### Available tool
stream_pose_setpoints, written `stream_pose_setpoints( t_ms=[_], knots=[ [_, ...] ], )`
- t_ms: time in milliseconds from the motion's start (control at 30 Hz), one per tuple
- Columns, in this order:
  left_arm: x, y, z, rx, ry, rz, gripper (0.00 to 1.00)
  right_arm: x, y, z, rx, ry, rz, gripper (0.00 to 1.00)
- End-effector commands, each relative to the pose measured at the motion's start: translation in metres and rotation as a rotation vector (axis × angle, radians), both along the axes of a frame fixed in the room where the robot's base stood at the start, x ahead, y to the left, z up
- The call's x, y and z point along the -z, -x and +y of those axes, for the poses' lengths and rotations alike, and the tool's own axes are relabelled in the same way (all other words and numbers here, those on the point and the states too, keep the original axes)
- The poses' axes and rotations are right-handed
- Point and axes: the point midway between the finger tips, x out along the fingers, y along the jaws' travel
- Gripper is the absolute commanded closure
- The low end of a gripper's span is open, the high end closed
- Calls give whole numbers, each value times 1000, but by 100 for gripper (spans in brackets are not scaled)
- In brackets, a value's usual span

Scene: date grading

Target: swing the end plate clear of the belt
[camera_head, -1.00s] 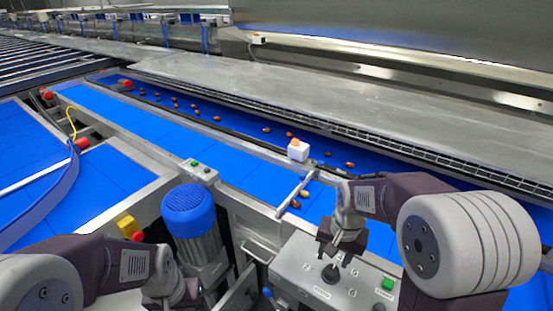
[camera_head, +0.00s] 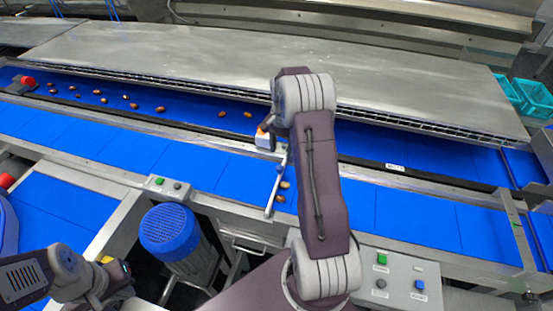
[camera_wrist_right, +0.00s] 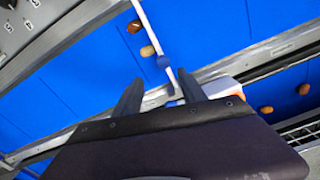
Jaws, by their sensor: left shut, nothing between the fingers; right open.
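The end plate (camera_head: 275,190) is a thin pale bar lying across the near blue belt (camera_head: 221,172). Two dates (camera_head: 284,184) lie on the belt just right of it. In the right wrist view the plate (camera_wrist_right: 152,30) has a blue knob (camera_wrist_right: 163,61) near its far end. My right gripper (camera_wrist_right: 160,92) is open, its fingers pointing toward that end with nothing held. In the head view its fingers are mostly hidden by my arm. My left gripper (camera_head: 118,283) is shut and empty at the lower left, away from the belt.
A white block with an orange top (camera_head: 265,140) stands on the divider by the plate's far end. Several dates (camera_head: 133,106) lie on the far belt. A control panel (camera_head: 400,285), a blue motor (camera_head: 170,230) and teal crates (camera_head: 532,97) also show.

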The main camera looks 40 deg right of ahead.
Motion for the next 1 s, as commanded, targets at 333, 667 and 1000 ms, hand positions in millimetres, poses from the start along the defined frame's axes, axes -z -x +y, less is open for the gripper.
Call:
stream_pose_setpoints(
  t_ms=[333, 667, 1000],
  knots=[
    [-17, 0, 0, 0, 0, 0, 100, 51, 1, 2, -3, -3, 5, 52],
    [-27, 0, 0, 0, 0, 0, 100, 91, -1, 1, -3, 0, 0, 52],
    [-26, 0, 0, 0, 0, 0, 100, 92, -1, 1, -3, 0, -1, 88]
  ],
)
